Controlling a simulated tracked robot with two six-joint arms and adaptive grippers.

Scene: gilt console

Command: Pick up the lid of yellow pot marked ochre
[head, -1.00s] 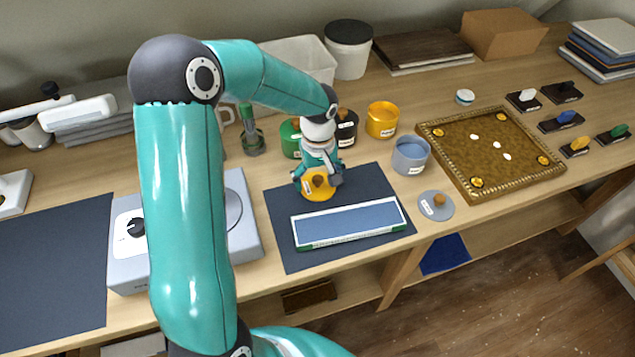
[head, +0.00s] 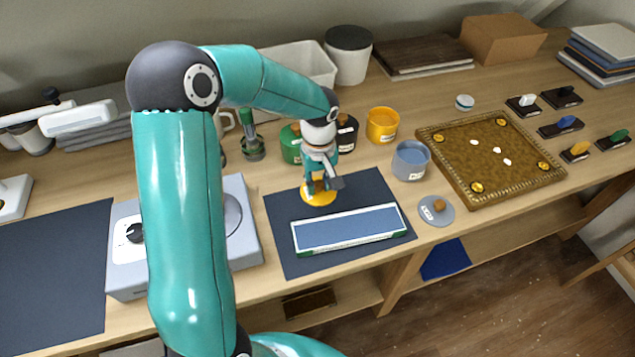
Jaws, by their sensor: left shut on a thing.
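The yellow lid (head: 318,197) is a round disc at the back of the dark mat (head: 283,237). My left gripper (head: 319,187) reaches down over it from above and is shut on its brown knob, which the fingers mostly hide. I cannot tell whether the lid touches the mat. The yellow pot (head: 382,126) stands open behind and to the right, with a small label on its front that is too small to read. My right gripper is not in view.
A blue-topped long tray (head: 347,228) lies on the mat just in front of the lid. A grey-blue pot (head: 410,161), its grey lid (head: 431,215), a green pot (head: 291,145) and a black pot (head: 346,133) stand close by. A gilt-framed board (head: 490,155) is farther right.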

